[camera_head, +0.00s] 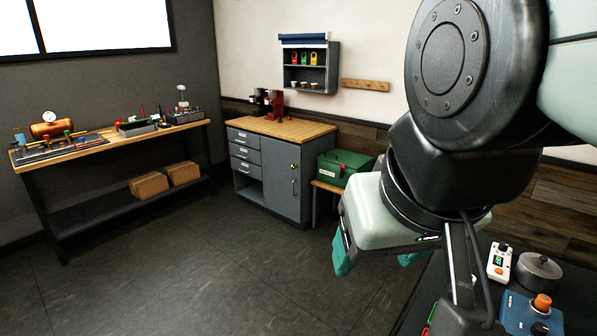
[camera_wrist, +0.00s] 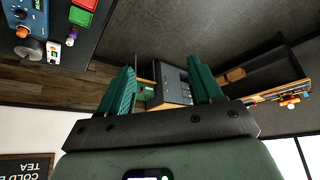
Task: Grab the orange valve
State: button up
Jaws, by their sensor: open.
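An orange, knob-like part (camera_head: 543,302) stands on a blue block (camera_head: 518,312) at the lower right of the head view. It also shows in the wrist view (camera_wrist: 22,32), at the upper left. It is the clearest orange fitting in view, but I cannot tell for certain that it is the valve. My gripper (camera_head: 378,258) hangs to the left of it and well apart from it. In the wrist view its two teal fingers (camera_wrist: 163,82) are spread apart with nothing between them.
A dark surface near me holds a white meter (camera_head: 499,262) and a lidded metal pot (camera_head: 538,270). A workbench (camera_head: 110,142) at far left carries a copper tank (camera_head: 52,130) with a gauge. A grey cabinet (camera_head: 275,180) and green toolbox (camera_head: 343,168) stand behind. The middle floor is clear.

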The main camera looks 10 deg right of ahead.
aim_at(544, 298)
jog(key=shift+w, duration=0.1)
